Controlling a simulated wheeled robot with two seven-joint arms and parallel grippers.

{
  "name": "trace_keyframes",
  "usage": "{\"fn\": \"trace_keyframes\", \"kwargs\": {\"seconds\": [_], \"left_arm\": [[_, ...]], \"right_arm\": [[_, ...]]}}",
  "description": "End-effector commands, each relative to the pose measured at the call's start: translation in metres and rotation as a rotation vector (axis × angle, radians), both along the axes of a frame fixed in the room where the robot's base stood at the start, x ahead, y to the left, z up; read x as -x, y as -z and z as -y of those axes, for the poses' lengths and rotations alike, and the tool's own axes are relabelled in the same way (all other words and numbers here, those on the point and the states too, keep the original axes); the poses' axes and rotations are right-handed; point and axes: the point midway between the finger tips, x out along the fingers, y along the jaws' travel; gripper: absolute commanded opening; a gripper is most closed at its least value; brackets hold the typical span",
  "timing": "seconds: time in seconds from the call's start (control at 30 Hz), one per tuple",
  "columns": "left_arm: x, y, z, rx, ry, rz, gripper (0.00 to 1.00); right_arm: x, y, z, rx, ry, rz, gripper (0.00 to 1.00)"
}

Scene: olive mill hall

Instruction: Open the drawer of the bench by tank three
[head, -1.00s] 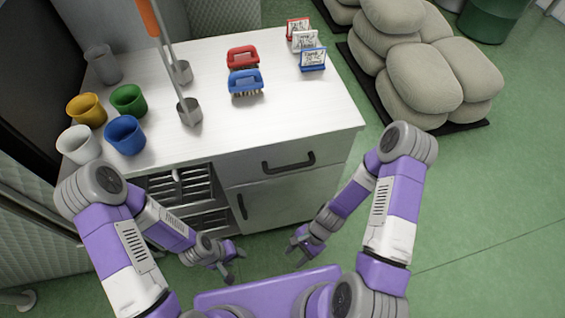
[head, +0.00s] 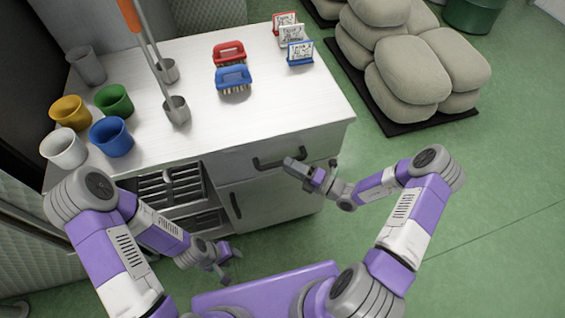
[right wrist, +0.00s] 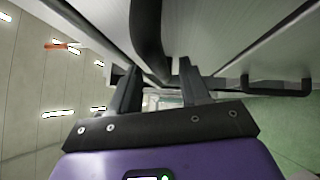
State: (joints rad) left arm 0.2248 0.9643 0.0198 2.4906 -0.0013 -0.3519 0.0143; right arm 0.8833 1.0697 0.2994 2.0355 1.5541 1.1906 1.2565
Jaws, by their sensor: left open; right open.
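The bench (head: 190,60) has a drawer (head: 328,146) under the right part of its white top. The drawer front looks flush with the bench. Its dark bar handle (head: 262,164) is partly hidden by my right gripper (head: 291,167), which is open right at it. In the right wrist view the handle (right wrist: 148,35) runs down toward the space between my open right fingers (right wrist: 158,88); I cannot tell whether they touch it. My left gripper (head: 227,266) is open and empty, low in front of the bench, left of centre.
Below the drawer is a cupboard door with its own handle (head: 235,206); left of it are open racks (head: 172,188). Cups, ladles, a red brush (head: 229,51), a blue brush (head: 233,77) and small signs (head: 300,52) stand on top. Sacks (head: 412,68) lie on the right; the floor before them is clear.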

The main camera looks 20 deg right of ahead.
Motion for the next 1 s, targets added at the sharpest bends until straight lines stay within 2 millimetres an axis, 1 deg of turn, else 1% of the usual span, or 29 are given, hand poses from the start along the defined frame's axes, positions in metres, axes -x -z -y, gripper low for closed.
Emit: {"fn": "trace_keyframes", "kwargs": {"seconds": [0.03, 0.23, 0.57, 0.7, 0.87, 1.0], "left_arm": [[0.0, 0.003, 0.0, 0.0, 0.0, 0.0, 0.43], [0.0, 0.006, 0.0, 0.0, 0.0, 0.0, 0.43], [0.0, 0.006, 0.0, 0.0, 0.0, 0.0, 0.43], [0.0, 0.006, 0.0, 0.0, 0.0, 0.0, 0.43], [0.0, 0.006, 0.0, 0.0, 0.0, 0.0, 0.43], [0.0, 0.006, 0.0, 0.0, 0.0, 0.0, 0.43]], "right_arm": [[-0.005, 0.0, -0.007, 0.0, -0.003, 0.002, 0.46], [-0.019, -0.003, -0.022, 0.002, -0.002, 0.001, 0.46], [-0.022, -0.004, -0.025, 0.003, -0.001, 0.002, 0.46], [-0.022, -0.004, -0.025, 0.003, -0.001, 0.002, 0.25], [-0.022, -0.004, -0.025, 0.002, -0.002, 0.001, 0.0], [-0.022, -0.004, -0.025, 0.003, -0.002, 0.002, 0.0]]}}
